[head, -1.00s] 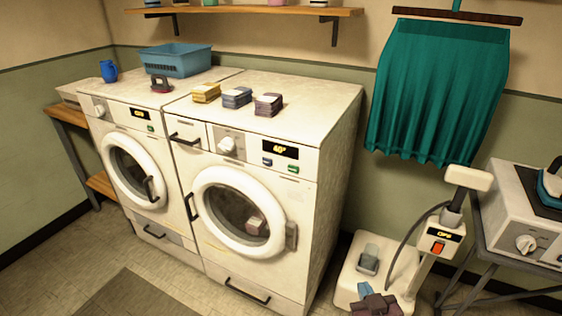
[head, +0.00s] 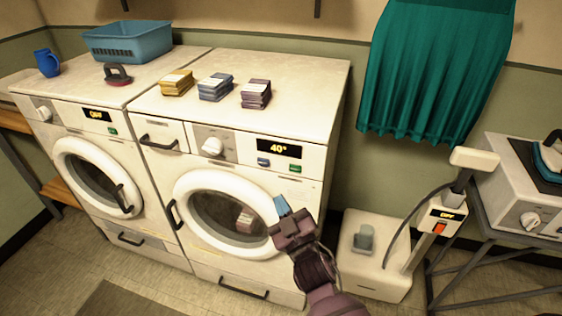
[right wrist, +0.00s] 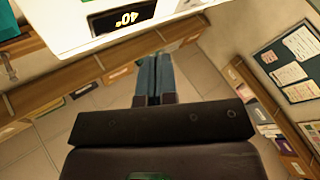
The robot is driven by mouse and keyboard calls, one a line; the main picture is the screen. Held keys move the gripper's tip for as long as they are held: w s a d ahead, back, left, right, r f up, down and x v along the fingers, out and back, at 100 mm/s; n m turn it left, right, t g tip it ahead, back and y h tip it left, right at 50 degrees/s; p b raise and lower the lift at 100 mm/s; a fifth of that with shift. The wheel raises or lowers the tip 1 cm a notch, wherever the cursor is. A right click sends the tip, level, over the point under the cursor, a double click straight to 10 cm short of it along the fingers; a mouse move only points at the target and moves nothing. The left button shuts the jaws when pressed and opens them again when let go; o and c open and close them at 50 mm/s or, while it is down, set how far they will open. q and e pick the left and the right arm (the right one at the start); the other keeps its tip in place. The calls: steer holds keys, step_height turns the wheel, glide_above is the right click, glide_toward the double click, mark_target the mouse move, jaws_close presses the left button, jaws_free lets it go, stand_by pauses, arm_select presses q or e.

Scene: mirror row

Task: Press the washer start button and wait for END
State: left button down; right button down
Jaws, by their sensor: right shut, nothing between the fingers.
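The right-hand washer (head: 240,120) is white and its door is shut, with a cloth (head: 244,220) behind the glass. Its display (head: 279,149) reads 40°. Below the display are a blue button (head: 263,162) and a green button (head: 295,168). My right gripper (head: 281,205) is shut and empty in front of the door's right side, its blue fingertips below the green button in the picture and apart from it. In the right wrist view, the shut fingers (right wrist: 152,78) point toward the washer's panel, where the display (right wrist: 122,18) appears upside down. My left gripper is not in view.
A second machine (head: 75,118) at left reads OFF. Three folded stacks (head: 214,88), a blue basket (head: 128,42) and a blue jug (head: 47,63) sit on top. A white floor unit (head: 375,275) marked OFF and a metal stand (head: 470,262) occupy the right.

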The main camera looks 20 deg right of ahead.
mark_target(295, 169)
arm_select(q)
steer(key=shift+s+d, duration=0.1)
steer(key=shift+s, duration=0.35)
arm_select(e)
steer(key=shift+s+r, duration=0.2)
steer(key=shift+r, duration=0.1)
arm_select(q)
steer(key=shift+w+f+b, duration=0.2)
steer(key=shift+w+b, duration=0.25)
steer(key=shift+b, duration=0.15)
arm_select(e)
steer(key=w+d, duration=0.4)
steer(key=w, duration=0.3)
steer(key=shift+d, duration=0.4)
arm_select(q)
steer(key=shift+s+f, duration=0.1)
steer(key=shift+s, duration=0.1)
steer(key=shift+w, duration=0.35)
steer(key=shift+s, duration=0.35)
arm_select(e)
steer(key=shift+w, duration=0.1)
